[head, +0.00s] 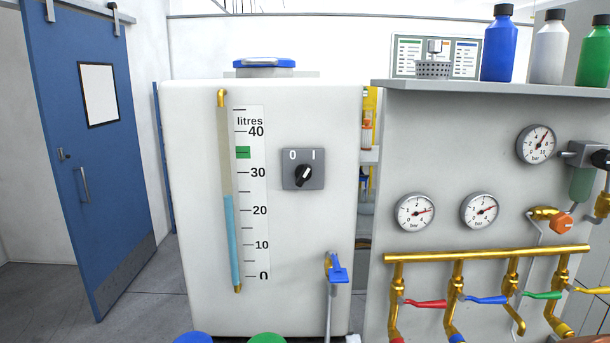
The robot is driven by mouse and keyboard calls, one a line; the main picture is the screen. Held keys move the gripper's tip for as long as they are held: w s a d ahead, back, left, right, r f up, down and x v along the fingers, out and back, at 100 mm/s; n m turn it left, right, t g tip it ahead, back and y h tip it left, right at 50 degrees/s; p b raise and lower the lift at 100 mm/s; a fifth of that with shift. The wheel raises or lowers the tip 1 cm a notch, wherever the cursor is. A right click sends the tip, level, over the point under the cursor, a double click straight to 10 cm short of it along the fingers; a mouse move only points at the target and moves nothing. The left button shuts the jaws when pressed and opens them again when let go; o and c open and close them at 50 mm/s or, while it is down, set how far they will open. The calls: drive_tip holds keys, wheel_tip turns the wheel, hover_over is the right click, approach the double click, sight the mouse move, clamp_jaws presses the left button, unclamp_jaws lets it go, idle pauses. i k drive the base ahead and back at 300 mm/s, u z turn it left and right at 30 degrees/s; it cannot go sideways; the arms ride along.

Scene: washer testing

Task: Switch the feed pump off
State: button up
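A grey switch plate (290,183) with a black rotary knob (303,176) is on the front of the white tank (300,230). The plate is marked 0 at upper left and I at upper right. The knob's pale pointer mark appears to lean up and right, towards I. No label naming the feed pump is readable. My gripper is not in view.
A sight tube (230,240) shows blue liquid a little above 20 litres, below a green mark (243,152). A blue-handled tap (337,270) is below the switch. Gauges, brass pipes (490,253) and coloured levers are at right. A blue door (90,170) is at left.

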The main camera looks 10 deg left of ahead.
sight(304, 172)
drive_tip(key=z, duration=0.05)
drive_tip(key=k, duration=1.1)
drive_tip(key=u, duration=1.05)
drive_tip(key=i, duration=1.15)
drive_tip(key=u, duration=0.05)
